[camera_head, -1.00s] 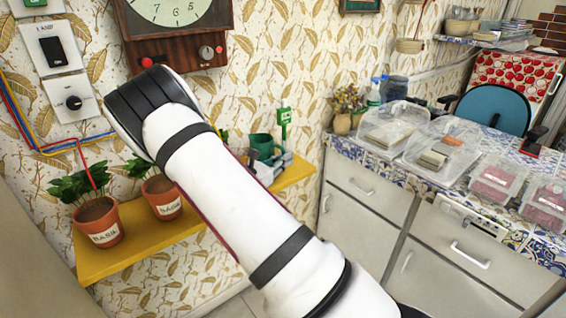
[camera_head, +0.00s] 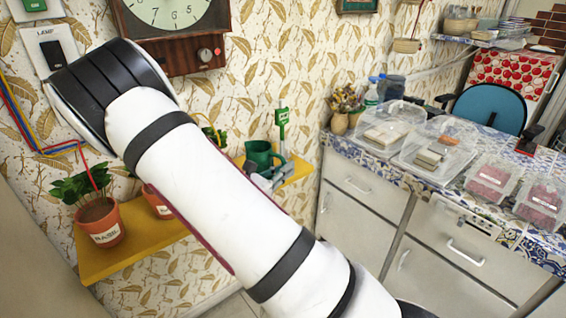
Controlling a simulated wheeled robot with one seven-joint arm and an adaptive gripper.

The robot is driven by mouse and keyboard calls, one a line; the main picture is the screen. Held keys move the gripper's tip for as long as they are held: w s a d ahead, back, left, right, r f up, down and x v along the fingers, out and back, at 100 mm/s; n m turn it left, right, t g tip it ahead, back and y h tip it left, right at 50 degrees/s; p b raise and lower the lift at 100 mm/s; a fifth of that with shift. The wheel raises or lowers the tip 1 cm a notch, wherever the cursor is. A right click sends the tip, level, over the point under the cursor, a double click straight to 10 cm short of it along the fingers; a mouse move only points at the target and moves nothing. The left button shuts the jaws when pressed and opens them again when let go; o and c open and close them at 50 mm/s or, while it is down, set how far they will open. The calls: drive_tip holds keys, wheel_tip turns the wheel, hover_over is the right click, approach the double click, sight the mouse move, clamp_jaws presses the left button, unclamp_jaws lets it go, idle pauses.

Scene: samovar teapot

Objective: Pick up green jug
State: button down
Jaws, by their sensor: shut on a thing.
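The green jug (camera_head: 259,155) is upright at the right end of the yellow wall shelf, with its handle to the right. My gripper (camera_head: 272,177) is a small grey shape at the jug's lower right side, partly hidden behind my white arm. It is shut on the jug. The exact finger contact is too small to see, and I cannot tell whether the jug's base touches the shelf.
The yellow shelf (camera_head: 140,246) also holds a potted plant (camera_head: 99,222) and a second pot (camera_head: 158,203) mostly behind my arm. A green plant marker (camera_head: 282,117) stands behind the jug. A wall clock (camera_head: 170,40) hangs above. A tiled counter (camera_head: 400,172) with clear boxes is at right.

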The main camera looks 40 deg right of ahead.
drive_tip(key=s+a, duration=0.3)
drive_tip(key=s, duration=0.2)
drive_tip(key=shift+s+a+r+p, duration=0.2)
drive_tip(key=shift+a+r+p, duration=0.05)
drive_tip(key=shift+r+p, duration=0.1)
idle(0.4)
idle(1.9)
